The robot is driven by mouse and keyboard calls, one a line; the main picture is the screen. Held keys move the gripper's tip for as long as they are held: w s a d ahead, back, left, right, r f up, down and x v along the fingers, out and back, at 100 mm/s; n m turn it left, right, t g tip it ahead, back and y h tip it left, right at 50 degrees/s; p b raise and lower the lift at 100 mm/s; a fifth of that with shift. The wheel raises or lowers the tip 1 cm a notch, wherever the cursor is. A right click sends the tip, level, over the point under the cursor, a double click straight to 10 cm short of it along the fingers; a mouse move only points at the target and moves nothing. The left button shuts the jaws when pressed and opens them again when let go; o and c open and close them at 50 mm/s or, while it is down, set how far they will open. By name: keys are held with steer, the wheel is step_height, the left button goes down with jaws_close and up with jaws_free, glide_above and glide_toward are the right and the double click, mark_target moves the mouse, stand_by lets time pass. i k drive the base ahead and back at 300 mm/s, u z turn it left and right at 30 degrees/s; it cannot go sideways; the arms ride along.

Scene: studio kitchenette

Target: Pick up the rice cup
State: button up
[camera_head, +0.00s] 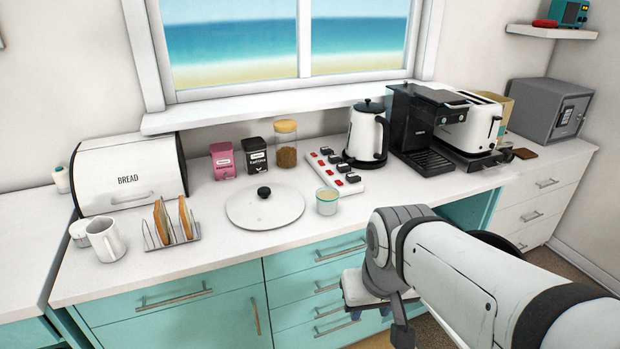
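A small, pale translucent cup (327,204) with a teal rim stands upright near the front edge of the counter. It is the likely rice cup, but its contents are too small to make out. It stands just right of a round white lid with a black knob (264,204). My gripper (372,306) is in front of the teal cabinets, below the counter edge and apart from the cup. My own arm comes in from the lower right and partly hides the gripper, so its fingers cannot be made out clearly.
A power strip (333,172) with red switches lies behind the cup, with a kettle (366,137) to its right. A toast rack (171,225) and white mug (105,240) stand at left. The counter front (400,190) right of the cup is clear.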

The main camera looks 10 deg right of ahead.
mark_target(327, 198)
steer(key=z, duration=0.05)
steer(key=k, duration=1.2)
steer(key=u, duration=0.55)
steer(key=i, duration=2.2)
steer(key=z, duration=0.2)
